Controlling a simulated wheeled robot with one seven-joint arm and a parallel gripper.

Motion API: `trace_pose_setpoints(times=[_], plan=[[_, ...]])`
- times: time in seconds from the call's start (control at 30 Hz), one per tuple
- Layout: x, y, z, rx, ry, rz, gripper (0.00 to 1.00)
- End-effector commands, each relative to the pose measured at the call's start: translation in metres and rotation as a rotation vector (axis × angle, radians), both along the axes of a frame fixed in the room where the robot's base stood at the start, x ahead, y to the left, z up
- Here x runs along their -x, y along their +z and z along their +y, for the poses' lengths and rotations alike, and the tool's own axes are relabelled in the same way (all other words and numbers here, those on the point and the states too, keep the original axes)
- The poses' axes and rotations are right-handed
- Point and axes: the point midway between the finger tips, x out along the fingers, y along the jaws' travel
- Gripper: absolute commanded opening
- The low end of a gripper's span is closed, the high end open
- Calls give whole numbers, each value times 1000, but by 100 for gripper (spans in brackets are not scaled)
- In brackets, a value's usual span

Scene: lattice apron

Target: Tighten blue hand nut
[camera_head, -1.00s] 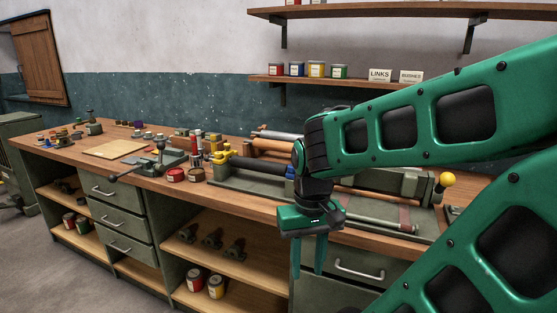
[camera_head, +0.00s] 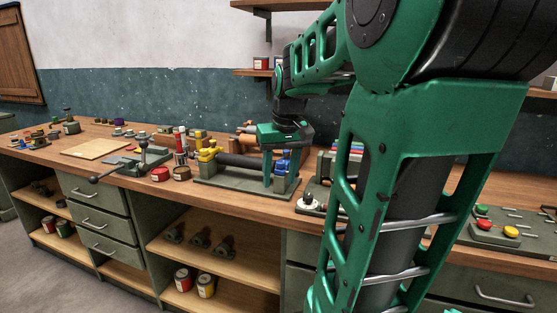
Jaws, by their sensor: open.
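The blue hand nut (camera_head: 282,166) shows at the right end of a green-grey fixture (camera_head: 232,185) on the workbench. A dark horizontal bar (camera_head: 238,162) runs across this fixture between yellow parts (camera_head: 206,151) on the left and the blue nut on the right. My gripper (camera_head: 281,168) points down over the right end of the fixture. Its fingers are apart, with the blue nut showing between them in the picture. The fingers partly hide the nut. I cannot tell whether they touch it or stand in front of it.
A board with coloured buttons (camera_head: 497,226) lies at the right. My arm hides much of the bench's right half. A wall shelf (camera_head: 252,72) hangs behind.

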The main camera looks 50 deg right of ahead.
Motion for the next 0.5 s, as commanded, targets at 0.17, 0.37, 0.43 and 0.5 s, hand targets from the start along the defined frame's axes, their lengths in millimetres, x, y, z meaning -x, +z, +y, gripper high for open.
trace_pose_setpoints(times=[0.17,0.37,0.43,0.5], plan=[[-50,40,-69,50,29,-79,45],[-75,66,-115,86,59,-133,45],[-79,69,-122,91,67,-142,45],[-81,70,-126,94,71,-146,45]])
